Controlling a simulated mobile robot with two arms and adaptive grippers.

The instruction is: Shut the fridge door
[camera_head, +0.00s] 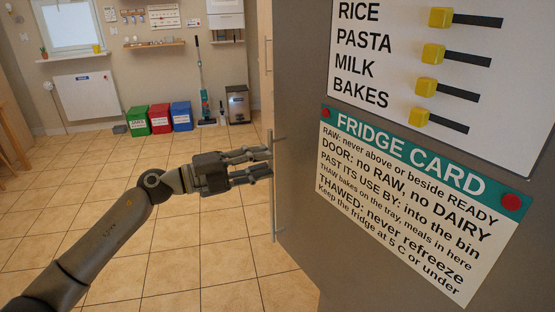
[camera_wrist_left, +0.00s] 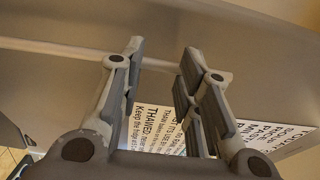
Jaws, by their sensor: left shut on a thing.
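The grey fridge door (camera_head: 300,110) fills the right of the head view, its face carrying a fridge card and a magnet board. An upright bar handle (camera_head: 274,224) runs along its left edge. My left gripper (camera_head: 268,163) reaches in from the left, its fingers at the handle and shut on it. In the left wrist view the fingers (camera_wrist_left: 163,50) stand some way apart, with the grey door surface (camera_wrist_left: 60,75) beyond them; the grip on the bar is not clear there. The fridge's inside is hidden, and I cannot tell how far the door stands open. My right gripper is not in view.
The tiled floor (camera_head: 200,255) left of the door is clear. Green, red and blue bins (camera_head: 159,118) and a grey bin (camera_head: 238,104) stand by the far wall, with an upright cleaner (camera_head: 203,95) between. A wooden stool or table (camera_head: 12,135) is at the far left.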

